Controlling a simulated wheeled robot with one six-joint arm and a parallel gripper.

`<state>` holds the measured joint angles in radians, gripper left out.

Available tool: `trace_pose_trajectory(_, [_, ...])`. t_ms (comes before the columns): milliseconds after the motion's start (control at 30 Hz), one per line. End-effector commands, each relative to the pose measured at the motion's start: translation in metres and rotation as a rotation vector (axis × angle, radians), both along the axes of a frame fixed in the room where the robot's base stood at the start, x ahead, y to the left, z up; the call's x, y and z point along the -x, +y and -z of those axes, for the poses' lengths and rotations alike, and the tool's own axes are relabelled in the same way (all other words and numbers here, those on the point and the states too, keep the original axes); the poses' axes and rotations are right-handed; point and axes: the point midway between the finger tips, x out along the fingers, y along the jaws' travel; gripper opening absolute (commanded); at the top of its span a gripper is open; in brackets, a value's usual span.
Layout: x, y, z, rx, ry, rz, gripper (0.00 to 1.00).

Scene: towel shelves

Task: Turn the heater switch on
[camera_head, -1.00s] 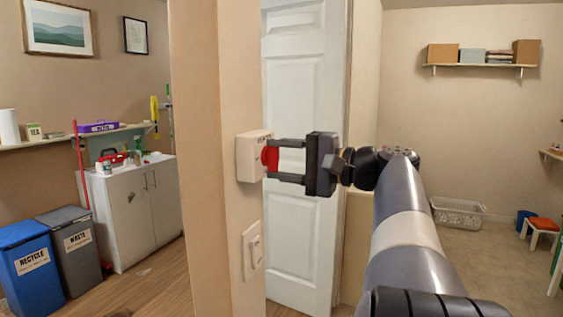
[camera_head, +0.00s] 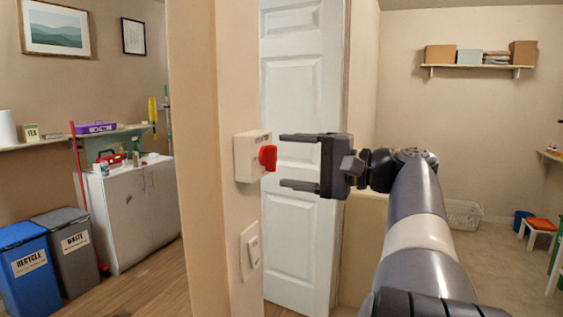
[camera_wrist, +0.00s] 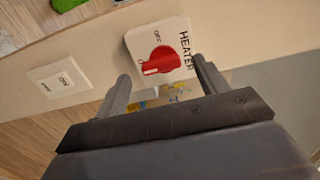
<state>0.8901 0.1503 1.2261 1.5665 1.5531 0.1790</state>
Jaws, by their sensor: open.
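The heater switch is a white box (camera_head: 245,157) with a red knob (camera_head: 267,157), mounted on the wall edge. In the wrist view the red knob (camera_wrist: 162,62) sits on the white plate (camera_wrist: 142,38), which reads HEATER and OFF. The knob's white mark points to the picture's left, away from the OFF word; no ON word is readable. My gripper (camera_head: 283,160) is open and empty, just right of the knob in the head view, with one finger above and one below its level. In the wrist view my fingers (camera_wrist: 160,70) stand either side of the knob's near part.
A second switch plate (camera_head: 250,249) is on the wall below the heater box. A white door (camera_head: 300,120) stands behind my gripper. A cabinet (camera_head: 130,215) and bins (camera_head: 25,260) are at left. A white basket (camera_head: 463,214) lies on the floor at right.

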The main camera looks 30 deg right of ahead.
Motion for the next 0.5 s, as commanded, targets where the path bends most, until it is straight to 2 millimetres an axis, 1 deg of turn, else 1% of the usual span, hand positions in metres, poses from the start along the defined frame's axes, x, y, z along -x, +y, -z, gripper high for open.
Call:
trace_pose_trajectory(33, [0.008, -0.008, 0.001, 0.0, 0.0, 0.006, 0.69])
trace_pose_trajectory(300, [0.044, -0.036, 0.0, -0.001, 0.001, 0.005, 0.69])
trace_pose_trajectory(500, [0.058, -0.046, 0.0, 0.0, 0.0, 0.001, 0.69])
